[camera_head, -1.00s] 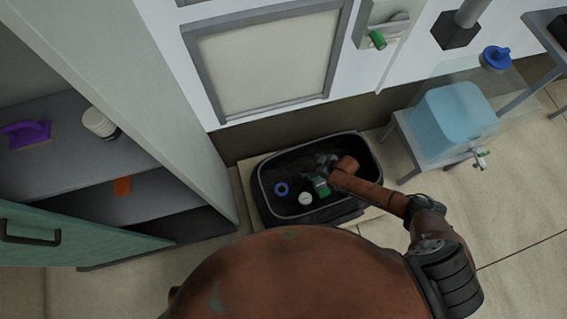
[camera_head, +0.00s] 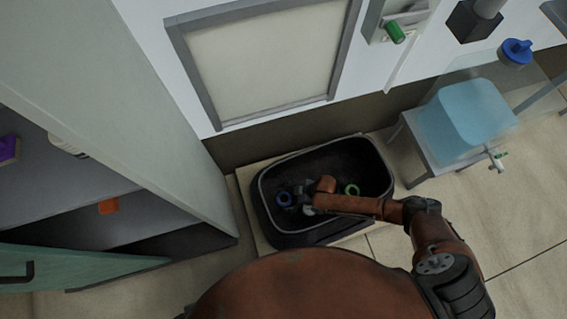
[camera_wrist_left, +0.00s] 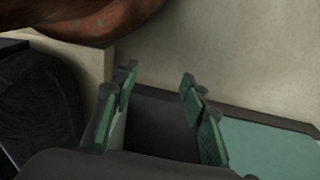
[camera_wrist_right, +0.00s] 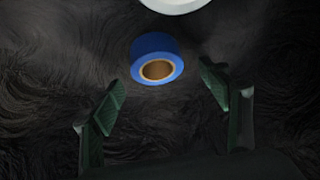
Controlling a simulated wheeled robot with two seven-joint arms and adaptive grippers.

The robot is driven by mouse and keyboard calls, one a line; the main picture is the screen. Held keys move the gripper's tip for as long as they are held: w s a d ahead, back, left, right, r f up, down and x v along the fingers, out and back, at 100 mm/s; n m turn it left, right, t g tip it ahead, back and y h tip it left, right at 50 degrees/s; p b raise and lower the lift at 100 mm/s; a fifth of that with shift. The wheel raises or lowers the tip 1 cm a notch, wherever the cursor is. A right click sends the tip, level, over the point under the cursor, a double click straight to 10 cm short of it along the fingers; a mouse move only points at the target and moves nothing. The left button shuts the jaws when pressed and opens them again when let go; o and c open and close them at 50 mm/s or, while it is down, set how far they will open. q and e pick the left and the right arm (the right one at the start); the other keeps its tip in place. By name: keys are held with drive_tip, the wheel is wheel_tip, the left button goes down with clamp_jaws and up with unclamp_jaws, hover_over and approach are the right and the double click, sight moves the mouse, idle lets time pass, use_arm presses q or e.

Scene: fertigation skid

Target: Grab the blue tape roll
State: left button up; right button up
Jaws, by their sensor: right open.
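The blue tape roll (camera_head: 284,199) lies in the left part of the black bin (camera_head: 262,222). In the right wrist view the blue tape roll (camera_wrist_right: 156,58), with a brown core, sits ahead of and between the open fingers, not touching them. My right gripper (camera_head: 298,194) reaches down into the bin just right of the roll; it also shows in the right wrist view (camera_wrist_right: 163,92), open and empty. My left gripper (camera_wrist_left: 158,92) is open and empty in the left wrist view, outside the bin; it is not visible in the head view.
A green ring (camera_head: 351,189) lies in the bin, right of my right gripper. A white round object (camera_wrist_right: 172,3) is near the blue roll. An open cabinet (camera_head: 170,110) stands left of the bin. A bluish tank (camera_head: 468,120) sits on a stand at the right.

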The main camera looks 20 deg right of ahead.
sight(281, 199)
drive_tip(key=b+x, duration=0.1)
drive_tip(key=x, duration=0.2)
drive_tip(key=shift+w+f+b, duration=0.1)
drive_tip(key=shift+f+b, duration=0.3)
drive_tip(key=shift+f, duration=0.05)
use_arm(q)
drive_tip(key=w+d+f+t, duration=0.1)
drive_tip(key=w+d+f, duration=0.2)
drive_tip(key=w+f, duration=0.1)
drive_tip(key=shift+f+t+h, duration=0.25)
drive_tip(key=shift+t+h, duration=0.15)
use_arm(e)
drive_tip(key=shift+w, duration=0.1)
use_arm(q)
drive_tip(key=shift+s, duration=0.1)
use_arm(e)
drive_tip(key=c, duration=1.3)
drive_tip(key=shift+o, duration=0.2)
use_arm(q)
drive_tip(key=shift+a, duration=0.1)
use_arm(e)
drive_tip(key=shift+r, duration=0.15)
